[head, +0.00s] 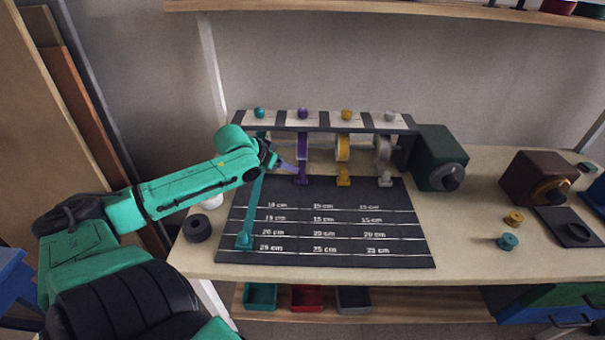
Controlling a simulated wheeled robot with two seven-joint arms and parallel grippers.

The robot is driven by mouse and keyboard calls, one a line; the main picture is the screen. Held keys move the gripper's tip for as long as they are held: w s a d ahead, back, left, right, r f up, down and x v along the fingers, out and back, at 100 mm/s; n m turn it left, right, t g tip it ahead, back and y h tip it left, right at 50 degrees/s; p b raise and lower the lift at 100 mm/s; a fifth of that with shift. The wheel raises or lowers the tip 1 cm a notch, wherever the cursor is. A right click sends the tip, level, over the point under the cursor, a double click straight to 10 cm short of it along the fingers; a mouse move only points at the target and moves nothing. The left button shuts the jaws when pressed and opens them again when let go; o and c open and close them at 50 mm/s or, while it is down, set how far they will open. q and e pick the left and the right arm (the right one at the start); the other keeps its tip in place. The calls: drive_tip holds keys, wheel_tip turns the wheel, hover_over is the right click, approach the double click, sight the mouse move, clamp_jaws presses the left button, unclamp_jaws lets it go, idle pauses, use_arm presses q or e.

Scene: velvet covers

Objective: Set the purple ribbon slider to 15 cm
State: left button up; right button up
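The purple ribbon (303,153) hangs from its spool under the rack. Its purple slider (302,181) is at the top of the black measuring mat (330,259), above the row of 10 cm labels. The mat has printed rows for 10, 15, 20 and 25 cm. My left gripper (286,167) is just left of the purple ribbon, a little above the slider. Its fingers are too small to tell whether they touch the ribbon or are open. My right gripper is not in view.
The teal ribbon (254,205) is drawn down, its slider (244,241) near the 20 cm line. The yellow slider (344,181) and grey slider (385,181) are at the mat's top. A dark green box (433,150) stands right of the rack. A black roll (197,228) lies left.

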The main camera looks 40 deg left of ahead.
sight(301, 171)
use_arm(q)
drive_tip(key=b+x, duration=0.2)
drive_tip(key=x, duration=0.4)
drive_tip(key=shift+a, duration=0.15)
drive_tip(key=shift+w+a+f, duration=0.1)
drive_tip(key=shift+w+f, duration=0.05)
drive_tip(key=x, duration=0.5)
drive_tip(key=shift+b, duration=0.3)
clamp_jaws()
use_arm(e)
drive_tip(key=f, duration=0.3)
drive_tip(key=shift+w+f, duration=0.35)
